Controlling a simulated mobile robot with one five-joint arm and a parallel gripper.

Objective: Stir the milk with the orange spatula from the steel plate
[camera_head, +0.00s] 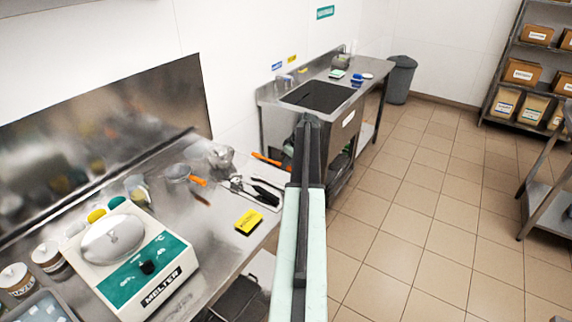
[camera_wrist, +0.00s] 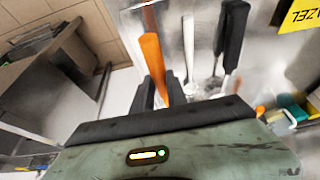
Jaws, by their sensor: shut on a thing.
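The orange spatula (camera_wrist: 152,58) stands between my gripper's (camera_wrist: 162,84) two dark fingers in the wrist view, its orange handle pointing away from me. My gripper is shut on this handle. In the head view an orange strip that looks like the spatula (camera_head: 267,160) sticks out left of my arm, which hides the gripper. The steel plate (camera_wrist: 204,52) lies beyond and right of the fingers, with black-handled tools (camera_wrist: 232,38) and a pale one (camera_wrist: 188,45) on it. I cannot make out the milk. Whether the spatula touches the plate is unclear.
A pan with an orange handle (camera_head: 178,172) and a clear jug (camera_head: 137,188) stand on the steel counter. A yellow block (camera_head: 248,220) lies near its front edge. The white melter (camera_head: 130,262) is at lower left.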

